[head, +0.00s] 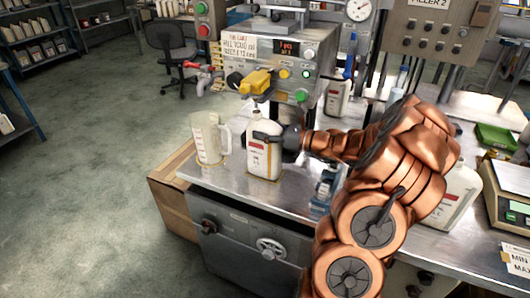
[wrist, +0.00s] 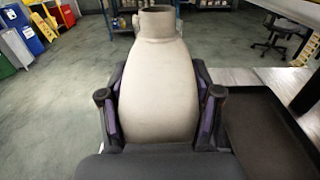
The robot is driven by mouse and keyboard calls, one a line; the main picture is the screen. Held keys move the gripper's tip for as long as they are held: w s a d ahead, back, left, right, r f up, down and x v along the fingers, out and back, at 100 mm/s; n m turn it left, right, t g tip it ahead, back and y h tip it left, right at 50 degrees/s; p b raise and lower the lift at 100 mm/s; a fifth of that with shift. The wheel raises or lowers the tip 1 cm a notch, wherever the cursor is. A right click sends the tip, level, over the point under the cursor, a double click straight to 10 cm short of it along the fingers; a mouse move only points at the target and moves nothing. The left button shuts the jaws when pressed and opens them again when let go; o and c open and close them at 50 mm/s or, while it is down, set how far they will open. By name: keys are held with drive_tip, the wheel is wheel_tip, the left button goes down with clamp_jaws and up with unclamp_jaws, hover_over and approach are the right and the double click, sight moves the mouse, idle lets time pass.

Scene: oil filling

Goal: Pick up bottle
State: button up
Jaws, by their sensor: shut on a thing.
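I cannot tell if the bottle's base touches the bench.
A clear measuring jug (head: 208,140) stands just left of the bottle. The filling machine (head: 262,60) with its yellow valve is behind. A large white jug (head: 458,197) and a scale (head: 508,200) are at the right. The floor at the left is open.

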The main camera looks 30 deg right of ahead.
clamp_jaws()
drive_tip(key=shift+r, duration=0.3)
drive_tip(key=shift+s+a, duration=0.1)
drive_tip(key=shift+a, duration=0.05)
drive_tip(key=s+a+b, duration=0.5)
drive_tip(key=s+a, duration=0.2)
drive_tip(key=a, duration=0.6)
drive_tip(key=shift+s, duration=0.4)
drive_tip(key=b, duration=0.2)
drive_tip(key=a+b, duration=0.1)
drive_tip(key=b, duration=0.2)
drive_tip(key=shift+s+f, duration=0.2)
drive_tip(key=shift+s, duration=0.1)
drive_tip(key=shift+s+a+r+b, duration=0.3)
drive_tip(key=shift+a+b, duration=0.25)
drive_tip(key=shift+b, duration=1.35)
